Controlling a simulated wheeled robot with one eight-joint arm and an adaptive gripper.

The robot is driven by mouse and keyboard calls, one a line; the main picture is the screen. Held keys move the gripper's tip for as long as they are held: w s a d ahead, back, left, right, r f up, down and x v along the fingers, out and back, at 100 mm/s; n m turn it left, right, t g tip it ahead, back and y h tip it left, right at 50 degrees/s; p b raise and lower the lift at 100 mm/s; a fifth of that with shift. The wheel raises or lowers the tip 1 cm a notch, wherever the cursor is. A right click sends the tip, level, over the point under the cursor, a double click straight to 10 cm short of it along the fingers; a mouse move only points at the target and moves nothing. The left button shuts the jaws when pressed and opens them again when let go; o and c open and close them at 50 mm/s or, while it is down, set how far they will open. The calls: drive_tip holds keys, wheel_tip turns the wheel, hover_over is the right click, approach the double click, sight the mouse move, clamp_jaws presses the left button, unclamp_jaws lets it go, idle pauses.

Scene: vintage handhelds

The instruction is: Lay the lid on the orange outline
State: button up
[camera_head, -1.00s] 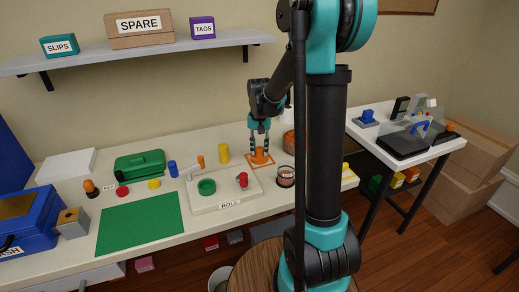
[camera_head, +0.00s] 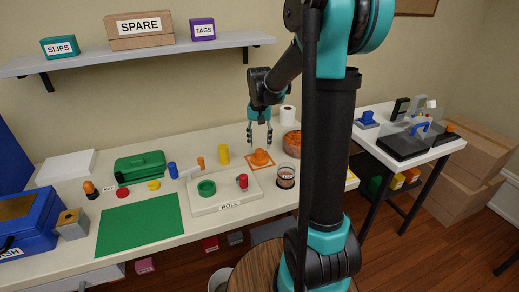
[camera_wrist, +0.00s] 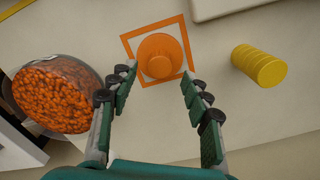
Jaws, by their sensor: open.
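The orange lid (camera_head: 260,157) lies on the worktop within the square orange outline (camera_head: 249,165). In the wrist view the round lid (camera_wrist: 158,58) sits inside the outline (camera_wrist: 128,46), with the outline's far side and both flanks showing around it. My gripper (camera_head: 259,146) hangs just above and behind the lid. In the wrist view my gripper (camera_wrist: 159,72) has its fingers spread wide on either side of the lid, apart from it and empty.
A bowl of orange pieces (camera_wrist: 52,93) stands close to one finger. A yellow ribbed cylinder (camera_wrist: 259,66) stands on the other side. A white tray marked ROLL (camera_head: 215,205) lies in front, with a green ring and a red piece. A dark-rimmed jar (camera_head: 286,178) stands nearby.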

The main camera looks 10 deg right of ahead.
sight(260, 150)
wheel_tip(260, 150, up, 8)
drive_tip(key=shift+f, duration=0.1)
idle(0.4)
